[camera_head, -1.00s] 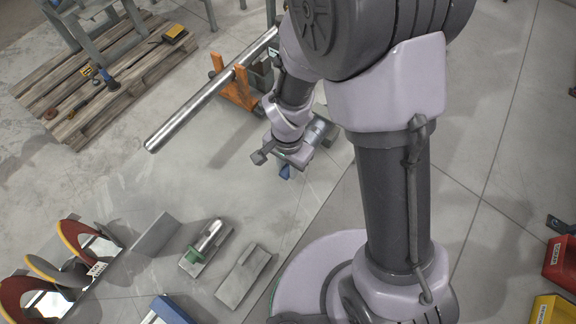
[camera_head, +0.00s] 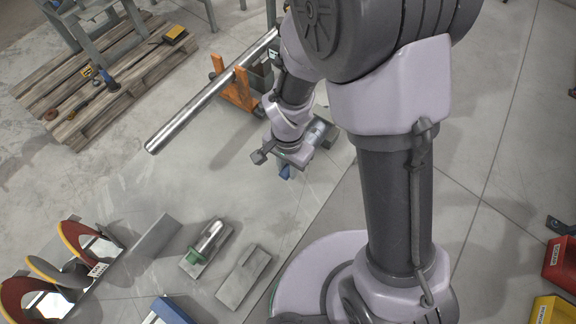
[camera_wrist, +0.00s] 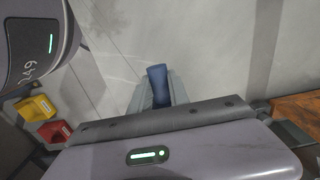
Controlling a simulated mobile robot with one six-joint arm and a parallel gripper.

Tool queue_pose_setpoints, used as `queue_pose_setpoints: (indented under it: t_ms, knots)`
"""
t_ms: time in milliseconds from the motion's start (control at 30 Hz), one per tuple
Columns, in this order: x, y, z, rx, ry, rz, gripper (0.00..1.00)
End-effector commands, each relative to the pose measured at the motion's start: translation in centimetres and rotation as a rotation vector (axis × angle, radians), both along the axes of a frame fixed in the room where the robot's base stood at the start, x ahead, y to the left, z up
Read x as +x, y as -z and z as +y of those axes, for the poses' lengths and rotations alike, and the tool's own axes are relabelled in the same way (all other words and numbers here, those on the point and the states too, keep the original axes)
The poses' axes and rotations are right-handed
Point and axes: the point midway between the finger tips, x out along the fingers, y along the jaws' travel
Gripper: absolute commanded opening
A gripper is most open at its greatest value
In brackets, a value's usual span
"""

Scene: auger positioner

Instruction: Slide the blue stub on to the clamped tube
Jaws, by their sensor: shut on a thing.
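The long steel tube (camera_head: 195,108) rests in an orange clamp stand (camera_head: 238,92). Its near end points to the lower left and is free. My gripper (camera_head: 289,168) is right of the tube and below the stand, apart from both. It is shut on the blue stub (camera_head: 285,173), of which only a small part shows below the jaws. In the wrist view the blue stub (camera_wrist: 158,84) stands between the grey fingers of my gripper (camera_wrist: 157,95). The rest of the stub is hidden by the gripper.
A green-collared metal stub (camera_head: 206,241) lies on a grey block, with bare blocks (camera_head: 244,275) beside it. Red and yellow auger flights (camera_head: 75,240) are at lower left. A pallet (camera_head: 100,85) with tools is at upper left. Floor between tube and blocks is clear.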

Motion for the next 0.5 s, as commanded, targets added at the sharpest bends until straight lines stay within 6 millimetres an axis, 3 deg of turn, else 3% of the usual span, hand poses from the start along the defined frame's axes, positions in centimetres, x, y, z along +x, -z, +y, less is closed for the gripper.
queue_pose_setpoints:
  t_ms: [500]
  knots:
    - [0.38,-0.33,-0.18,0.001,0.000,-0.003,0.00]
